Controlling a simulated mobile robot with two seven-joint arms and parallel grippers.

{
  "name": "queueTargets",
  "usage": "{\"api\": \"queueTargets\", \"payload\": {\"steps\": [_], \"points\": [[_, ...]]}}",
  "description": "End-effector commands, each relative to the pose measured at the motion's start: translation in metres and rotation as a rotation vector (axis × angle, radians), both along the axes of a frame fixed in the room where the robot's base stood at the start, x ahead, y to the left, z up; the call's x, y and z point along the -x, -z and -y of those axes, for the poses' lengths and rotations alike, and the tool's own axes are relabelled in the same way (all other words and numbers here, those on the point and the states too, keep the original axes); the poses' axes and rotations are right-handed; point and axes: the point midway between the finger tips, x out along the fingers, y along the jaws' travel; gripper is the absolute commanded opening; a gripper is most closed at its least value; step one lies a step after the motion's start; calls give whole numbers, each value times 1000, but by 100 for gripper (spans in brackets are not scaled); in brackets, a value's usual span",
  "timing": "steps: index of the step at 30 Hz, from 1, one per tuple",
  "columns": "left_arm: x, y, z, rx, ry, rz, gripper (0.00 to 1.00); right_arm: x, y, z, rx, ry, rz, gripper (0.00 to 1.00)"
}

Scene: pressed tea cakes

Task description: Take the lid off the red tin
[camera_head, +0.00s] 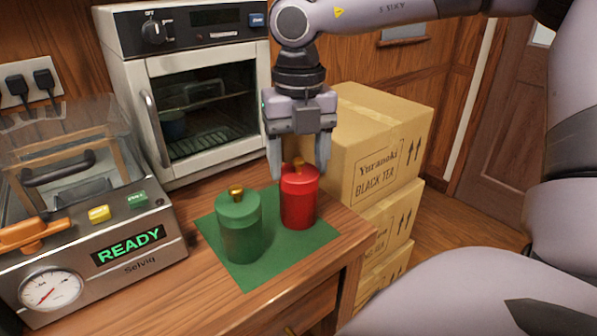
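The red tin (298,208) stands upright on a green mat (280,267) on the wooden counter. Its red lid (299,179) is on it, with a gold knob at the top. My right gripper (299,170) comes down from above, its fingers apart on either side of the knob at lid height. I cannot tell whether the fingers touch the lid. A green tin (239,232) with a gold-knobbed lid stands to the left on the same mat. My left gripper is not in view.
A machine with a "READY" display (128,245) stands at the left. A small oven (190,100) is behind the mat. Stacked cardboard boxes (378,150) stand right behind the red tin. The counter (190,305) is bare in front of the mat.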

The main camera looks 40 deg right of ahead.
Motion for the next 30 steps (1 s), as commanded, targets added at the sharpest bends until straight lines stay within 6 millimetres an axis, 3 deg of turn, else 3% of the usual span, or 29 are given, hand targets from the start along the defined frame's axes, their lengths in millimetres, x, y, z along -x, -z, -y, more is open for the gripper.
{"api": "queueTargets", "payload": {"steps": [2, 17, 23, 30], "points": [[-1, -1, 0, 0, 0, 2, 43, 0, 0, 0, 1, 0, 0, 36], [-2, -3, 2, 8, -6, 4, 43, -1, -10, 0, 1, 2, 2, 35], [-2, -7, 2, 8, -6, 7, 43, -1, -42, 0, 3, 1, 7, 35], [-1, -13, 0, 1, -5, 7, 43, -1, -108, 0, 3, 2, 6, 35]]}}
